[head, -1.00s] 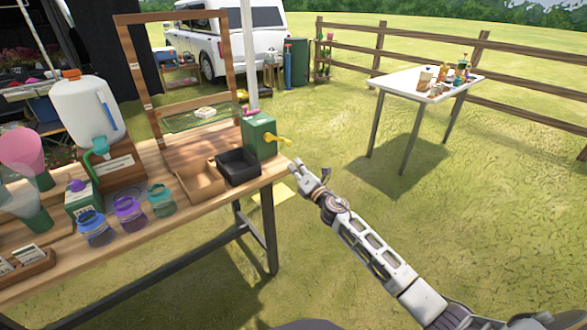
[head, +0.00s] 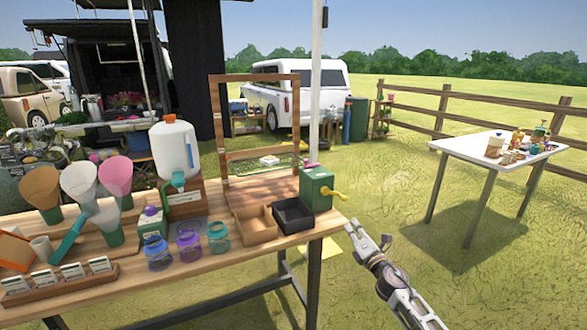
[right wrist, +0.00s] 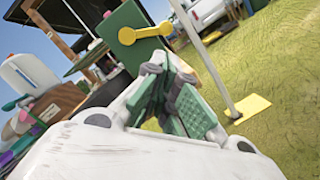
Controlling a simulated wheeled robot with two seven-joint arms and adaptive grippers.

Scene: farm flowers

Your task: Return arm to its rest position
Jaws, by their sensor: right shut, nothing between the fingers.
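My right gripper (head: 355,229) is at the right end of the wooden table (head: 190,270), in front of and below the green box with a yellow crank (head: 317,190). Its fingers are together with nothing between them. In the right wrist view the closed fingers (right wrist: 178,95) show in the middle, with the green box (right wrist: 130,38) and its yellow crank behind them. My right forearm runs down to the lower right of the head view. My left gripper is not in view.
The wooden table holds a white jug (head: 172,150), several small jars, cones, a black tray (head: 293,216) and a wooden frame (head: 212,120). A white table (head: 480,150) with small items stands at the right. Grass between the tables is clear. A white pole (head: 316,80) stands behind the wooden table.

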